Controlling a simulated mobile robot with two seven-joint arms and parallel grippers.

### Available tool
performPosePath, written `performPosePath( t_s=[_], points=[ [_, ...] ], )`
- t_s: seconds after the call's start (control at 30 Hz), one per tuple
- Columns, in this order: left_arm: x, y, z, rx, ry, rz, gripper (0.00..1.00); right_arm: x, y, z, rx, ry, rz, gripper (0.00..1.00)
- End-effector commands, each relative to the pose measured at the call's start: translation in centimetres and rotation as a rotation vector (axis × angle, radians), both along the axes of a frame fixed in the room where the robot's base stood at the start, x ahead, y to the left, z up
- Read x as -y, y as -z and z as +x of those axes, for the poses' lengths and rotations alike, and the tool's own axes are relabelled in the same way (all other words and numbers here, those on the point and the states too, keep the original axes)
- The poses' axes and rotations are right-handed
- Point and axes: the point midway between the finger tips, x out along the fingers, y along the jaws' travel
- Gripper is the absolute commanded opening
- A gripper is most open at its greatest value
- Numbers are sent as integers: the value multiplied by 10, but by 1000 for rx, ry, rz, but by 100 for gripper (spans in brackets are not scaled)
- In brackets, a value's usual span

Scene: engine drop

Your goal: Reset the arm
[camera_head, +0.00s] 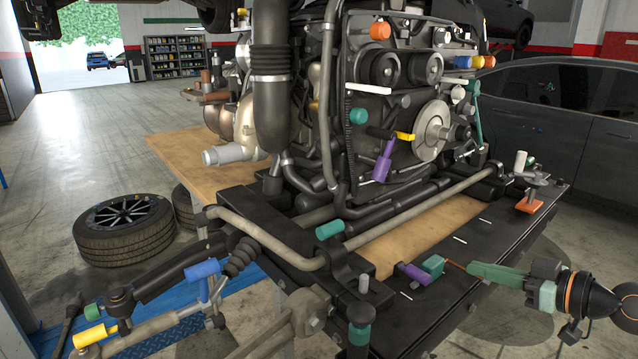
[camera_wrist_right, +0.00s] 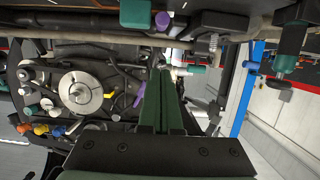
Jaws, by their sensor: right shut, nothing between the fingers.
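My right gripper (camera_head: 472,268) comes in from the right over the front of the black subframe. Its green fingers are shut with nothing between them, and they point left. In the right wrist view the closed fingers (camera_wrist_right: 160,78) run up the middle of the picture. The engine (camera_head: 385,105) stands on the subframe, left of and behind the gripper; its round pulley (camera_wrist_right: 80,92) shows at the left of the wrist view. A teal block (camera_head: 433,265) and a purple piece (camera_head: 411,273) are just left of the fingertips. My left gripper is not in view.
The black subframe (camera_head: 470,238) lies over a wooden table top (camera_head: 172,148). A blue-handled part (camera_head: 203,270) and a yellow piece (camera_head: 90,337) are at the lower left. A tyre (camera_head: 124,230) lies on the floor at left. A dark car (camera_head: 560,105) stands behind at right.

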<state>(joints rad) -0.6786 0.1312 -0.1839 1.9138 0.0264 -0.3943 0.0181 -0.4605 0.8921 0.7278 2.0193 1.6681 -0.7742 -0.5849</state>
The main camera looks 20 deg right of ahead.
Motion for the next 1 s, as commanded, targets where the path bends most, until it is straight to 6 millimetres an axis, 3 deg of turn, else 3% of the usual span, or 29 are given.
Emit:
performPosePath(
  t_s=[0.07,0.17,0.27,0.33,0.47,0.6,0.7,0.8,0.9,1.0],
  points=[
    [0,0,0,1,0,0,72,1,8,0,-13,10,2,0],
    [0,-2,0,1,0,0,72,3,41,-2,-64,53,8,0],
    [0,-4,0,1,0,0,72,2,101,-11,-155,123,8,0],
    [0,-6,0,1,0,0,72,-6,152,-24,-230,173,3,0],
    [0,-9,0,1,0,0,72,-38,236,-55,-347,235,-17,0],
    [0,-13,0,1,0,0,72,-94,303,-93,-433,253,-46,0],
    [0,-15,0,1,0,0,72,-144,332,-118,-465,239,-58,0],
    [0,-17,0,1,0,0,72,-190,347,-136,-473,214,-67,0],
    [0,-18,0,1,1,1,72,-226,352,-147,-469,189,-71,0],
    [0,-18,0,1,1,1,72,-247,353,-153,-461,174,-74,0]
  ],
)
